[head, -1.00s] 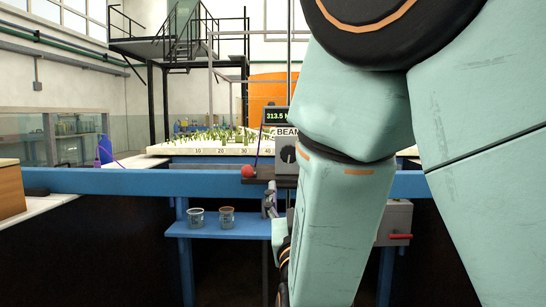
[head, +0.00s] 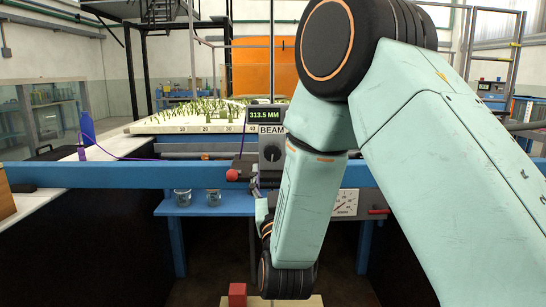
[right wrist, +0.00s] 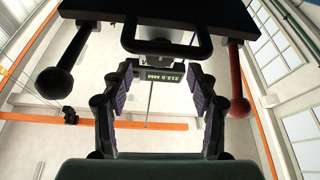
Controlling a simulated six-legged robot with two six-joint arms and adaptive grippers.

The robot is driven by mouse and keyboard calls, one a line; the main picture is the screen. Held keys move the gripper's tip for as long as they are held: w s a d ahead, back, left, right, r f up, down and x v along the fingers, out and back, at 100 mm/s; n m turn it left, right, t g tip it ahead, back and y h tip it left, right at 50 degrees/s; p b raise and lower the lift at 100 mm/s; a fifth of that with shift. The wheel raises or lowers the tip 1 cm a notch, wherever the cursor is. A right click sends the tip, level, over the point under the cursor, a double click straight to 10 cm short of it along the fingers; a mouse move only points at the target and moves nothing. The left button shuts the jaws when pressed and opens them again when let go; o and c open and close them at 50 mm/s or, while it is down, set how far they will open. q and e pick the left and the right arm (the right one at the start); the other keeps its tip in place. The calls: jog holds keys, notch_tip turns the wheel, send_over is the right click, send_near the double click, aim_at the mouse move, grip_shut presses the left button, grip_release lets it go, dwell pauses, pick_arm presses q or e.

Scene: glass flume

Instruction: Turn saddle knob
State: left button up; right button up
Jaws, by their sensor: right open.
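The saddle's grey box (head: 271,141) stands on the blue rail, with a "313.5 MM" display, a "BEAM" label and a round dark dial knob (head: 272,153). A red ball knob (head: 231,175) sticks out at the saddle's left. In the right wrist view, I look up at the dark saddle underside (right wrist: 150,12), with the red ball knob (right wrist: 239,108) at right and a black ball knob (right wrist: 54,82) at left. My right gripper (right wrist: 160,75) is open and empty below the saddle, between these knobs, touching neither. In the head view, my arm partly hides it. My left gripper is out of view.
The blue rail (head: 110,176) crosses the view. A red block (head: 237,294) is low in front. The flume bed (head: 195,118) with green plants lies behind.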

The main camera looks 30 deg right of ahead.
aim_at(273, 156)
jog(key=shift+x, duration=2.35)
jog(key=c, duration=1.2)
jog(key=shift+o, duration=0.2)
jog(key=shift+m, duration=0.3)
jog(key=o, duration=1.2)
jog(key=shift+c, duration=0.2)
